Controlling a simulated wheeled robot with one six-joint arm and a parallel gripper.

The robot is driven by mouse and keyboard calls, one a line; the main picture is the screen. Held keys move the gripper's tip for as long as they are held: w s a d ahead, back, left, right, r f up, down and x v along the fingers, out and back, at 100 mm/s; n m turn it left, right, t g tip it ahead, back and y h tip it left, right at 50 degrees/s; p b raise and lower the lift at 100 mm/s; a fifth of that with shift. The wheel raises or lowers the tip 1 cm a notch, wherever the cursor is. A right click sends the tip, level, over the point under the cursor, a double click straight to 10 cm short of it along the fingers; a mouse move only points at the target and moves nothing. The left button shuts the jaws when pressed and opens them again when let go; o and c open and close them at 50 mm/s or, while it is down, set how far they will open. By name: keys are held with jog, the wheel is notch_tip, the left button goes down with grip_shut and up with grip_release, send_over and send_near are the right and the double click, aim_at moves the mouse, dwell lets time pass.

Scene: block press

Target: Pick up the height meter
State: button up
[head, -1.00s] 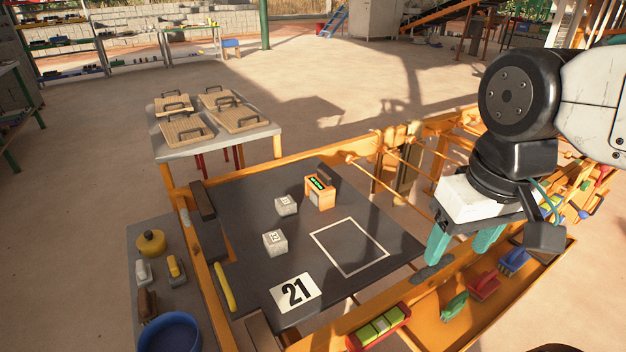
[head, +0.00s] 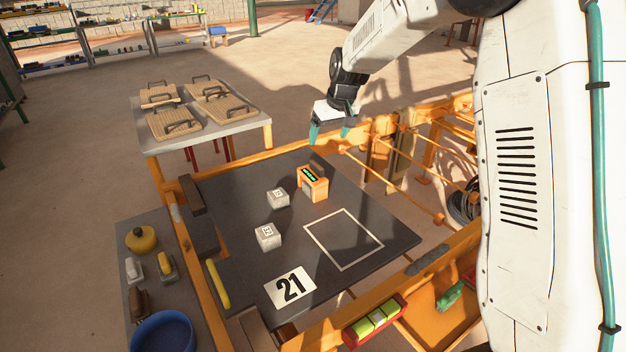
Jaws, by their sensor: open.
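The height meter looks to be the small orange box (head: 313,184) with a green-lit display, standing upright on the dark table (head: 225,190) near its far edge. My gripper (head: 330,133) has teal fingers that point down and stand apart, with nothing between them. In the picture it is just above and slightly right of the orange box, apart from it. How far it is from the box in depth is hard to tell. Nothing hides the front of the box.
Two grey numbered blocks (head: 268,236) sit left of the orange box. A side shelf holds a blue bowl (head: 163,333). Wooden boards (head: 174,122) lie on a table behind.

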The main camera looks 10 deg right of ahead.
send_near(312, 173)
jog(key=shift+n+t, duration=0.3)
jog(key=x, duration=0.9)
jog(key=shift+s+f, duration=0.25)
jog(key=shift+f, duration=0.1)
jog(key=shift+c, duration=0.3)
jog(key=c, duration=1.4)
